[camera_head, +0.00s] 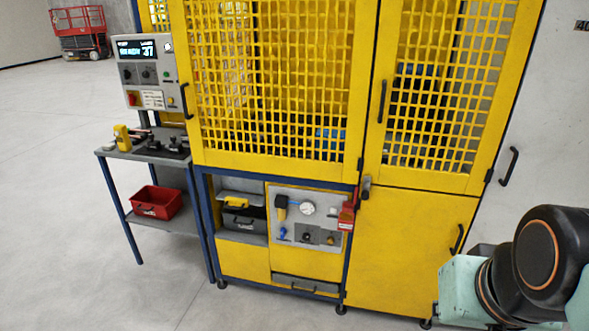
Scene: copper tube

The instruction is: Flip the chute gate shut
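I cannot make out a chute gate for certain. A small grey edge (482,251) shows at the lower right, beside the yellow cabinet and mostly hidden behind my arm; I cannot tell what it belongs to. The yellow machine enclosure (430,215) fills the middle, with mesh doors above and solid panels below. My arm's dark, orange-ringed joint and teal links show at the lower right corner. My gripper is not in view.
A control panel (146,73) and a side table (128,152) with tools stand at the left. A red bin (157,202) sits on its lower shelf. A gauge panel (306,217) is low on the enclosure. Open grey floor (60,240) lies left and in front.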

